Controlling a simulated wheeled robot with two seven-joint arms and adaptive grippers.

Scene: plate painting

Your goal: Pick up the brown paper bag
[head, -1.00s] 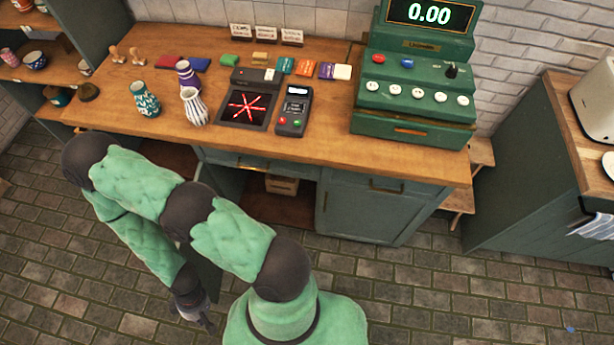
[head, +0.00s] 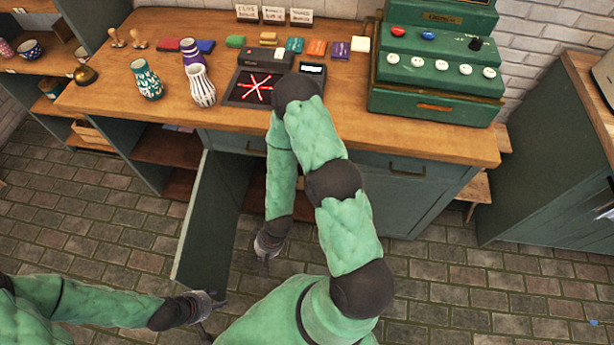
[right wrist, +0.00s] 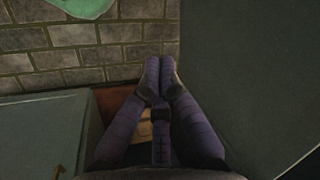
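I cannot make out the brown paper bag for certain. A tan thing (right wrist: 145,130) shows partly between my fingers in the right wrist view, low in the open cabinet; I cannot tell if it is the bag. My right gripper (head: 264,266) hangs in front of the counter, just right of the open cabinet door (head: 207,225). In the right wrist view its fingertips (right wrist: 159,76) meet with nothing seen between them. My left gripper (head: 211,318) is at the lower left, below the door, with its fingers apart and empty.
The wooden counter (head: 340,132) carries patterned vases (head: 201,88), a card terminal and a green cash register (head: 436,80). The door juts into the room between my grippers. Open shelves (head: 165,147) are at left.

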